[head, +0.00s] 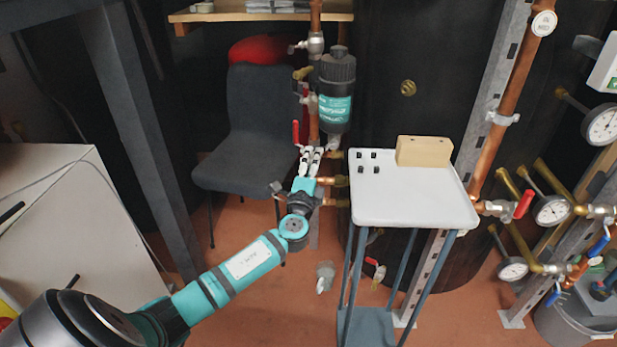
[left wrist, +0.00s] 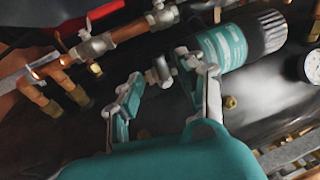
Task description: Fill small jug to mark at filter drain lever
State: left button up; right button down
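The magnetic filter (head: 337,95) hangs on the copper pipe, dark with a teal label. It also shows in the left wrist view (left wrist: 225,48). My left gripper (head: 311,154) is just below it, fingers pointing up. In the left wrist view my left gripper (left wrist: 172,76) has its fingers apart, with a small metal drain fitting (left wrist: 158,74) at the filter's lower end showing between the tips. I cannot tell whether they touch it. A small clear jug (head: 325,272) appears to be on the floor. My right gripper is not in view.
A grey-topped stand (head: 412,205) with a wooden block (head: 424,151) and several small black pieces is to the right. A red valve lever (head: 295,132) is close left of the filter. A chair (head: 255,130) is behind. Gauges and pipes line the right side.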

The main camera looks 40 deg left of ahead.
pick_arm(q)
jog(key=v, duration=0.7)
dwell(0.7)
